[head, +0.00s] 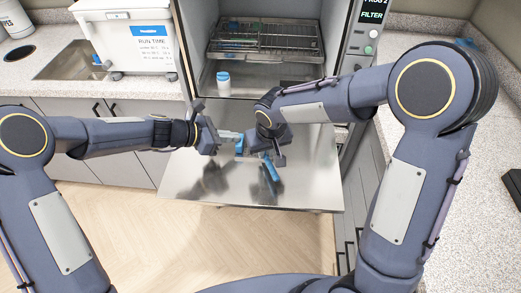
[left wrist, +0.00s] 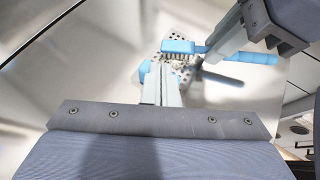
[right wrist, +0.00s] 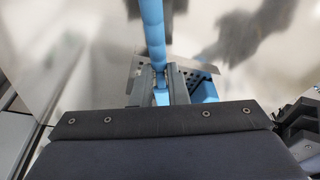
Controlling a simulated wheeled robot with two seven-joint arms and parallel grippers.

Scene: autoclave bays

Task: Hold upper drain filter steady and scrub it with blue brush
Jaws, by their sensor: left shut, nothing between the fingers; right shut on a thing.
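The drain filter (left wrist: 184,68) is a perforated metal piece with a blue part beside it. It lies over the shiny door surface in the left wrist view, and part of its plate shows in the right wrist view (right wrist: 198,72). My left gripper (left wrist: 163,70) is shut with nothing between its fingers, its tips at the filter; whether they touch it is unclear. My right gripper (right wrist: 158,80) is shut on the blue brush (right wrist: 152,28) by its handle. In the left wrist view the brush's pale bristles are against or just above the filter. In the head view the grippers largely hide the filter.
The open steel door (head: 310,185) lies flat below both grippers. A white bottle with a blue cap (head: 223,84) stands at the chamber opening, under a wire rack (head: 265,42). A white RUN TIME box (head: 125,45) and a sink (head: 75,60) are at left.

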